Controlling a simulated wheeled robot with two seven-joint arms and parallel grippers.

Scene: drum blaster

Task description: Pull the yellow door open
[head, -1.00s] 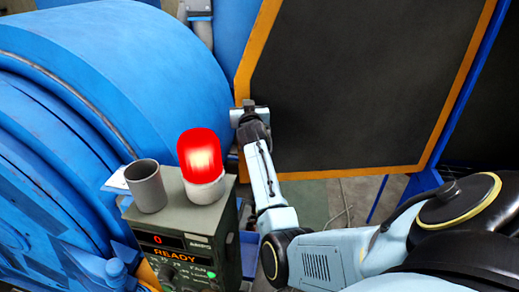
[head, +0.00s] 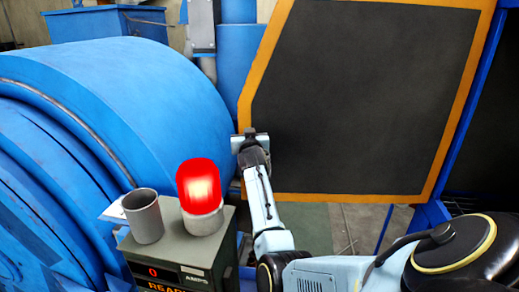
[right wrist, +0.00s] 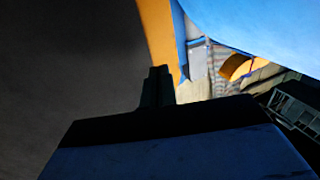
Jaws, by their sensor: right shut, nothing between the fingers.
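The yellow door (head: 370,100) is a large dark panel with a yellow-orange frame, at the upper right of the head view. Its left edge stands beside the big blue drum housing. My right gripper (head: 249,136) is at the lower left edge of the door, shut and empty. In the right wrist view, the gripper's dark fingers (right wrist: 158,86) are together in front of the dark panel, close to the yellow frame edge (right wrist: 157,38). Whether they touch the door I cannot tell. My left gripper is not in view.
A blue drum housing (head: 140,95) fills the left. A grey-green control box (head: 195,250) stands in front, carrying a lit red beacon (head: 199,185) and a grey cup (head: 143,215), close to my right arm. Some floor (head: 345,225) shows below the door.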

